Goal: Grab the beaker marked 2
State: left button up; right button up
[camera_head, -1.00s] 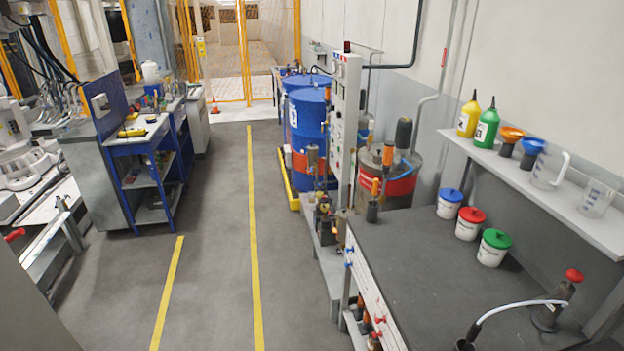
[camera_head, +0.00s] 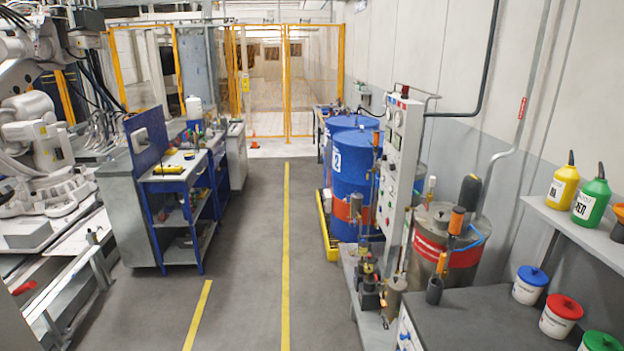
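No beaker shows in the current head view. The grey wall shelf (camera_head: 588,230) at the right edge is cut off. On it stand a yellow bottle (camera_head: 562,187), a green bottle (camera_head: 591,200) and part of an orange funnel (camera_head: 618,211). A blue drum (camera_head: 352,180) in the middle carries a white label with a dark mark that may include a 2. Neither of my grippers is in view.
The dark bench (camera_head: 480,318) at the lower right holds tubs with blue (camera_head: 531,283), red (camera_head: 560,315) and green (camera_head: 600,342) lids. A control panel (camera_head: 401,170) stands beside the drums. A blue workbench (camera_head: 180,182) stands left. The floor aisle (camera_head: 245,260) between is clear.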

aim_at(352, 250)
jog(key=i+u, duration=0.2)
jog(key=i, duration=2)
jog(key=i+j+z, duration=0.1)
jog(key=i+z, duration=0.3)
jog(key=i, duration=0.15)
jog(key=i+j+z, duration=0.25)
jog(key=i+z, duration=0.15)
jog(key=i+j+z, duration=0.8)
jog(key=i+j, duration=0.15)
jog(key=i+j+z, duration=0.2)
jog(key=j+z, duration=0.15)
jog(key=j, duration=0.15)
jog(key=i+j+z, duration=0.15)
jog(key=j+z, duration=0.15)
jog(key=j, duration=0.2)
jog(key=i+j+z, duration=0.1)
jog(key=j+z, duration=0.25)
jog(key=j, duration=0.2)
jog(key=j+z, duration=0.35)
jog(key=j, duration=0.2)
